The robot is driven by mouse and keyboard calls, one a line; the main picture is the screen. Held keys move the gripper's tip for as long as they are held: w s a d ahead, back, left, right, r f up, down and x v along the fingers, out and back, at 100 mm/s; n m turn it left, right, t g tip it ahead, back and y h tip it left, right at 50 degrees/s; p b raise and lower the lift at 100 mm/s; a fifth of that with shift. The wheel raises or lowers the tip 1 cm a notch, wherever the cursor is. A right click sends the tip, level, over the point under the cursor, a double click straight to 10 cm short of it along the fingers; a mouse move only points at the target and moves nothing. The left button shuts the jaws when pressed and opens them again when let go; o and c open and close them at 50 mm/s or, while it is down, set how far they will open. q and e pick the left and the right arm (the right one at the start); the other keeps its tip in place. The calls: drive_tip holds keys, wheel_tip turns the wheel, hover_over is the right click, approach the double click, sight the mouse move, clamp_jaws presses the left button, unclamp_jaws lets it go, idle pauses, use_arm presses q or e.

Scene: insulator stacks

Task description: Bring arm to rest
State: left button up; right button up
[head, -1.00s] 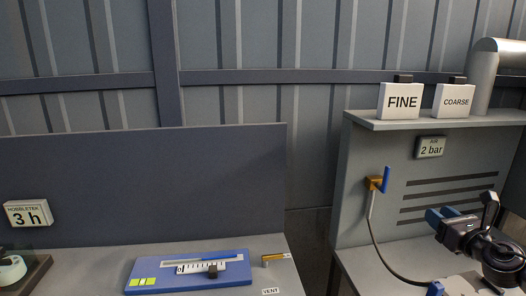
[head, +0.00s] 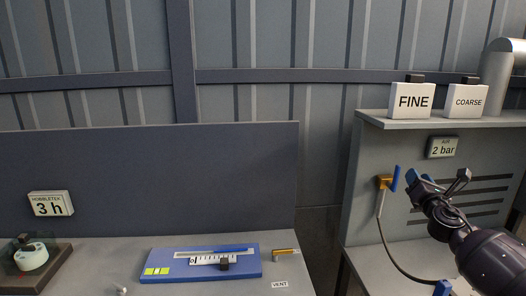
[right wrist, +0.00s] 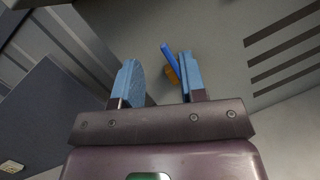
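My right arm comes in from the lower right of the head view. Its gripper (head: 418,181) is raised in front of the grey booth, just right of the blue-handled brass valve (head: 388,181). In the right wrist view my right gripper (right wrist: 157,82) has its two blue fingers spread apart, with nothing between them. The valve's blue lever (right wrist: 169,56) shows beyond the fingers, close to the right one in the picture; I cannot tell the distance. My left gripper is in neither view.
A shelf (head: 440,121) holds the FINE box (head: 411,103) and the COARSE box (head: 465,101). A dark hose (head: 384,240) hangs from the valve. A blue board with a scale (head: 200,264) lies on the left bench, near a brass fitting (head: 285,252). A white device (head: 32,257) stands far left.

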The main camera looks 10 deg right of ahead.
drive_tip(key=w+a+r+m, duration=0.35)
drive_tip(key=w+a, duration=0.45)
drive_tip(key=w, duration=0.3)
drive_tip(key=s+a+f+m+g+y, duration=0.2)
drive_tip(key=s+a+f+m+y, duration=0.15)
drive_tip(key=f+m, duration=0.6)
drive_tip(key=s+a+f+m+g+y, duration=0.2)
drive_tip(key=s+a+f+m, duration=0.25)
drive_tip(key=f+m, duration=0.55)
drive_tip(key=s+a+f+g, duration=0.1)
drive_tip(key=s+a+f, duration=0.2)
drive_tip(key=s+f, duration=0.35)
drive_tip(key=s+a+f+m+g+y, duration=0.1)
drive_tip(key=s+a+f, duration=0.2)
drive_tip(key=s+f, duration=0.3)
drive_tip(key=s+a+f, duration=0.4)
drive_tip(key=s, duration=0.3)
drive_tip(key=s+a+f+m+g, duration=0.1)
drive_tip(key=s+a, duration=0.1)
drive_tip(key=s, duration=0.5)
drive_tip(key=s+a+f+m, duration=0.1)
drive_tip(key=s+a+m, duration=0.1)
drive_tip(key=s, duration=0.6)
drive_tip(key=shift+s+a+f+g, duration=0.15)
drive_tip(key=shift+s+f+g, duration=0.05)
drive_tip(key=shift+f+g, duration=0.2)
